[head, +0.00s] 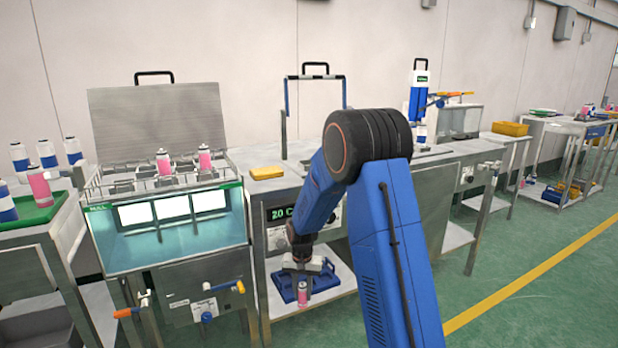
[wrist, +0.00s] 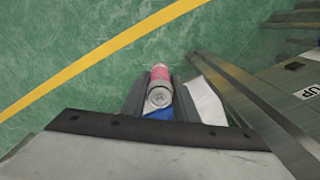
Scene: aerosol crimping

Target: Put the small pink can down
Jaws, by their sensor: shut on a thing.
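The small pink can (head: 303,294) is at my gripper (head: 302,266), low in front of the machine with the green "20" display. In the wrist view the pink can (wrist: 160,86) sits between the two dark fingers of my gripper (wrist: 159,100), which are shut on it. Its pale round end faces the wrist camera. In the head view it hangs upright by the front of a lower shelf (head: 338,284) with a blue fixture (head: 283,283) on it. I cannot tell whether its bottom touches anything.
A water-bath bench (head: 165,262) with two larger pink cans (head: 204,158) on top stands to the left. A yellow sponge-like block (head: 266,172) lies on the bench above the shelf. Green floor (head: 548,268) with a yellow line is clear to the right.

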